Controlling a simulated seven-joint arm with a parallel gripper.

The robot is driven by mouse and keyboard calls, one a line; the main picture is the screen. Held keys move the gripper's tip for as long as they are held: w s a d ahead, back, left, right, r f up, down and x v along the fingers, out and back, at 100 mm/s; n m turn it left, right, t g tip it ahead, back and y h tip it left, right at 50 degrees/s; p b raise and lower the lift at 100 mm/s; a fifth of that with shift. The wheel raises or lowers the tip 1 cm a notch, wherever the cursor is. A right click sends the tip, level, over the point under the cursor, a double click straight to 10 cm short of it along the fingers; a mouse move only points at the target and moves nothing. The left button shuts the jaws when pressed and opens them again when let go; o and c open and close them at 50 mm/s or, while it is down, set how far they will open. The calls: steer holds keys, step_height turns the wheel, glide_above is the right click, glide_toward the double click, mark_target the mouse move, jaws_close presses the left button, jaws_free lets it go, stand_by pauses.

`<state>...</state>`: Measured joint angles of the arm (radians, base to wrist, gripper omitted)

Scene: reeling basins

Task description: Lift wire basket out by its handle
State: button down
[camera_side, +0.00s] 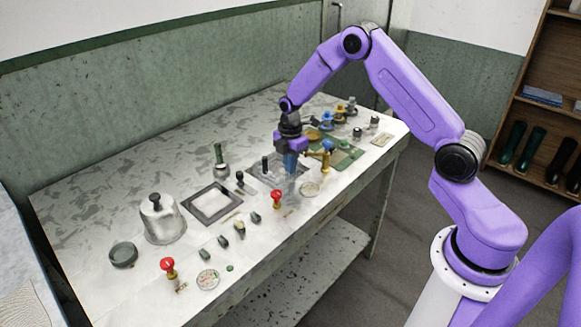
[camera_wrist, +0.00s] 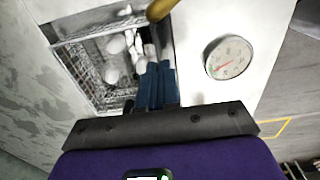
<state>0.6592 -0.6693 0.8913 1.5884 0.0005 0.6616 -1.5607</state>
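The wire basket (camera_wrist: 80,62) shows as a grey mesh in a square opening in the wrist view, with several white rounded lumps (camera_wrist: 116,44) inside. In the side view the basket's mesh (camera_side: 283,184) is faint and partly hidden by my gripper. My gripper (camera_side: 290,172) points down over the right part of the opening. Its two blue fingers are close together, with their tips (camera_wrist: 158,66) at the basket's right side in the wrist view. I cannot make out the basket's handle or anything between the fingers.
A brass-coloured piece (camera_wrist: 162,8) stands close beyond the fingertips. A round dial (camera_wrist: 229,57) lies right of the opening. Yellow and blue fittings (camera_side: 325,150) crowd the right.

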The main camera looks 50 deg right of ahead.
steer(key=shift+r, duration=3.9)
steer(key=shift+a, duration=0.1)
